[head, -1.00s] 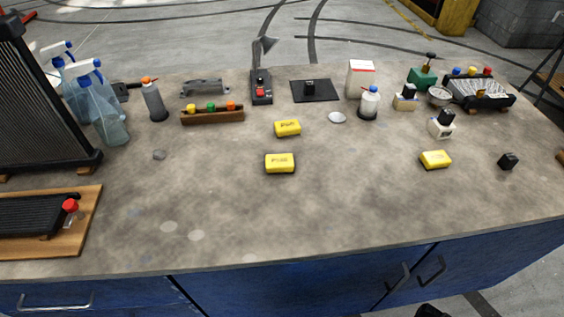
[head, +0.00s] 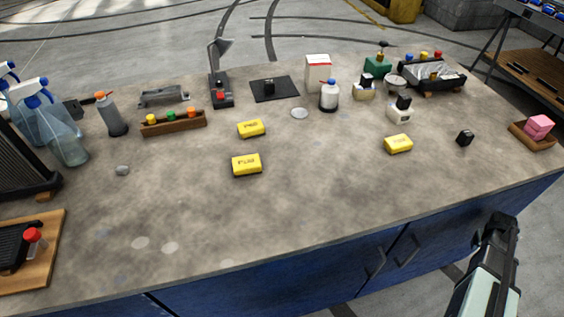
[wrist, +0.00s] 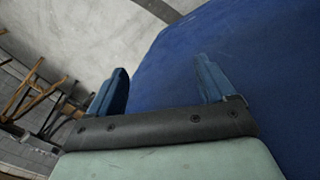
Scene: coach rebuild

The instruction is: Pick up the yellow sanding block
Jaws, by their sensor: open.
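Three yellow sanding blocks lie flat on the workbench in the head view. One block (head: 251,128) is near the middle. A second block (head: 246,164) lies just in front of it. A third block (head: 398,144) lies apart, to the right. My gripper (head: 503,226) is at the lower right, in front of the bench and clear of all the blocks. In the wrist view my gripper (wrist: 160,88) has its two fingers spread wide with nothing between them. The wrist view shows the blue bench front and floor, and no block.
The workbench top (head: 300,190) has wide free room at its front. A white bottle with a black cap (head: 400,112) stands behind the right block. Spray bottles (head: 55,130) stand at the left.

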